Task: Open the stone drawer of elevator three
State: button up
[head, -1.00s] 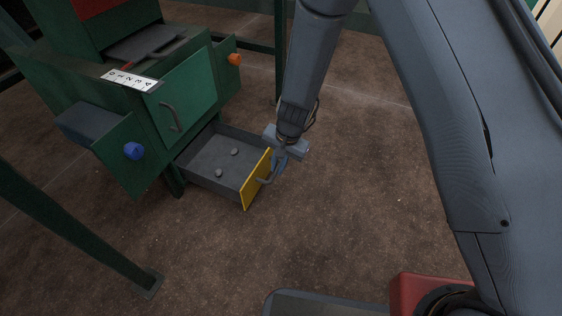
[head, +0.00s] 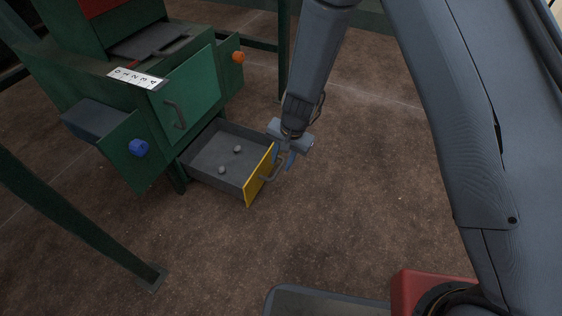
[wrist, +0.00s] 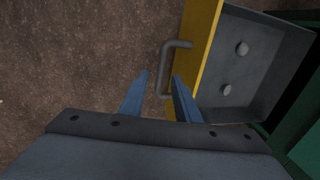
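The stone drawer (head: 214,160), a grey tray with a yellow front (head: 259,177), is pulled out low on the green machine. Two small grey stones (head: 237,150) lie in it. The drawer also shows at upper right in the wrist view (wrist: 262,95). Its grey bar handle (wrist: 164,72) sticks out from the yellow front. My gripper (head: 284,160) is just above the handle. In the wrist view its blue fingers (wrist: 161,77) are apart, with the handle between or just beyond the tips. I see no grip on it.
The green machine (head: 187,90) has an orange knob (head: 238,57), a blue knob (head: 138,147) and a numbered white label (head: 136,79). A green frame leg (head: 85,228) stands at left front. Brown floor (head: 370,180) right of the drawer is clear.

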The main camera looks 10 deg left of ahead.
notch_tip(320, 180, up, 6)
jog(key=d+p, duration=0.1)
jog(key=p, duration=0.1)
jog(key=shift+p, duration=0.4)
jog(key=shift+s+d+f, duration=0.1)
